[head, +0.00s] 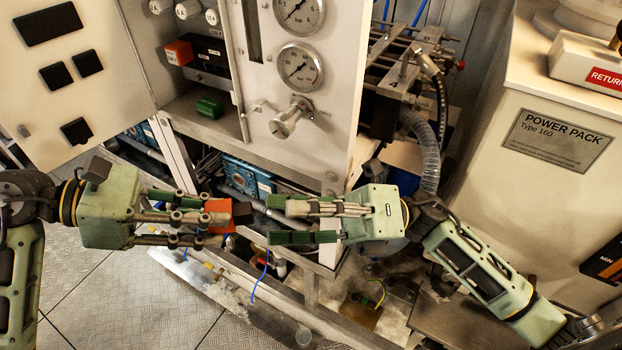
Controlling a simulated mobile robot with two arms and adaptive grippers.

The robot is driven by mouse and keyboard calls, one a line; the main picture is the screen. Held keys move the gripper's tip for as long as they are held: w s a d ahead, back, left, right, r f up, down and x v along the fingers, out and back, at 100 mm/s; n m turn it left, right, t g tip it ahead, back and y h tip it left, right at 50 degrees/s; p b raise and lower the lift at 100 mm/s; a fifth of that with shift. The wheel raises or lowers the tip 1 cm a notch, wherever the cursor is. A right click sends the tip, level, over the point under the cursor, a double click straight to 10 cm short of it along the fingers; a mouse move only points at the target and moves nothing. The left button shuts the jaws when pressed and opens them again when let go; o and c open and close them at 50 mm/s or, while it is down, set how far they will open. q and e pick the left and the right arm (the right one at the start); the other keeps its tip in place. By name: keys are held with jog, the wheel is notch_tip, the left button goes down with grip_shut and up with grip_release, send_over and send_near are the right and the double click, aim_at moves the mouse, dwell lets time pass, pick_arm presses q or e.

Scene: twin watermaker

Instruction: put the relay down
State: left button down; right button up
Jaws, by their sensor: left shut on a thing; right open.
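The relay (217,214) is an orange-red block with a dark end facing right. My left gripper (199,218) comes in from the left and is shut on it, holding it in the air before the frame of the machine. The fingers hide part of its left side. My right gripper (281,220) comes in from the right with its fingers pointing left. It is open and empty, just right of the relay's dark end, with a small gap that is hard to judge in depth.
A gauge panel (343,75) stands behind my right gripper. The power pack (555,190) bounds the right. Metal floor (100,300) is clear at lower left.

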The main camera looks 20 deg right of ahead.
aim_at(248, 210)
notch_tip(248, 210, up, 4)
jog(key=w+d+n+t+h, duration=0.2)
jog(key=d+n+h, duration=0.1)
jog(key=n+h, duration=0.7)
jog(key=x, duration=1.2)
jog(key=shift+a+f, duration=0.1)
jog(key=shift+a, duration=0.05)
jog(key=c, duration=0.9)
jog(key=o, duration=0.9)
jog(key=shift+s, duration=0.1)
